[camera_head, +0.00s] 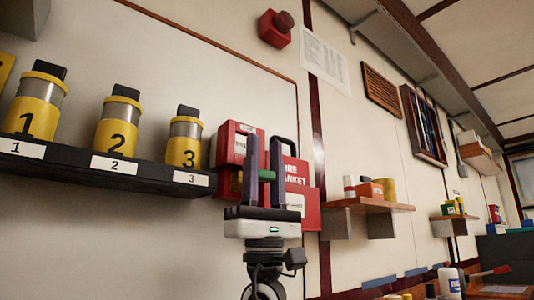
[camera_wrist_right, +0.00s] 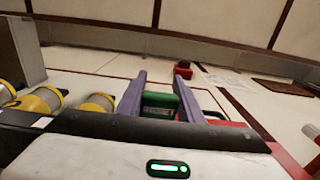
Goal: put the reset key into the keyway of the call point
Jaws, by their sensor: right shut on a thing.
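My right gripper (camera_head: 264,150) stands upright in the middle of the head view, with its two purple-grey fingers closed on a green piece, the reset key (camera_head: 266,174). In the right wrist view the key (camera_wrist_right: 158,104) shows as a green block between the fingers (camera_wrist_right: 160,95). A red box with a small white label, which looks like the call point (camera_head: 231,146), is on the wall directly behind the gripper. The fingers cover part of it, and I cannot make out its keyway. I cannot tell whether the key touches it. My left gripper is not in view.
A black shelf (camera_head: 67,157) with yellow numbered canisters runs along the left. A red fire blanket box (camera_head: 297,172) adjoins at the right of the gripper. A wooden shelf (camera_head: 365,205) with small items is further right. A red alarm unit (camera_head: 275,28) is higher on the wall.

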